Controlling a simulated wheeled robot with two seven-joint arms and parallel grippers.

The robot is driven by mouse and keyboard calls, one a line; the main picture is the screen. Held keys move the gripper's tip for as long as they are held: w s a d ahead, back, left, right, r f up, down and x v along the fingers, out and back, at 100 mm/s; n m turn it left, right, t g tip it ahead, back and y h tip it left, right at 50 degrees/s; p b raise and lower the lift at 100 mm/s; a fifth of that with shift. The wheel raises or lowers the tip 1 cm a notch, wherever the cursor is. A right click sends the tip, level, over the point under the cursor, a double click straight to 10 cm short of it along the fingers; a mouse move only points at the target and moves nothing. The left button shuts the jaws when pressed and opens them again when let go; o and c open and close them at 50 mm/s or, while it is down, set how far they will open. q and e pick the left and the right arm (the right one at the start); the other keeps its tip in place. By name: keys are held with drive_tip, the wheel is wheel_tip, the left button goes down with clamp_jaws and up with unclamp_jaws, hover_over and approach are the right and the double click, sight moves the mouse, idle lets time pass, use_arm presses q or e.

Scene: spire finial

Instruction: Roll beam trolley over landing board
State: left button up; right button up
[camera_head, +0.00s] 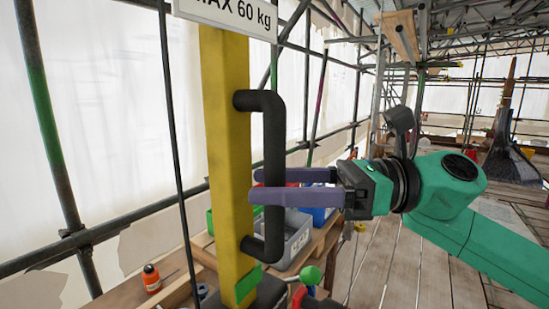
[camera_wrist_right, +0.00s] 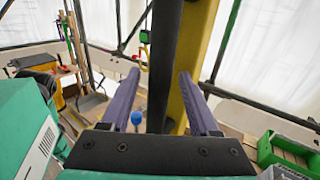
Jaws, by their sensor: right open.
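A yellow upright post (camera_head: 228,130) with a black D-shaped handle (camera_head: 273,125) stands left of centre in the head view. I take it as part of the beam trolley; the rest of the trolley cannot be made out. My right gripper (camera_head: 254,186) reaches in from the right with its purple fingers level at the handle's upright bar. In the right wrist view the dark handle bar (camera_wrist_right: 166,60) stands between the spread fingers of the right gripper (camera_wrist_right: 158,75), the yellow post (camera_wrist_right: 203,45) behind it. The gripper is open. My left gripper is not in view. I cannot identify the landing board.
A sign (camera_head: 232,14) reading "MAX 60 kg" sits atop the post. Below are a grey bin (camera_head: 297,240), a green crate (camera_wrist_right: 285,152), an orange bottle (camera_head: 151,279) and a green-knobbed lever (camera_head: 310,275). Scaffold poles line the left. Plank floor (camera_head: 385,265) runs to the right.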

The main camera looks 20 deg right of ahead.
drive_tip(key=shift+a, duration=0.25)
drive_tip(key=shift+d, duration=0.2)
clamp_jaws()
idle(1.1)
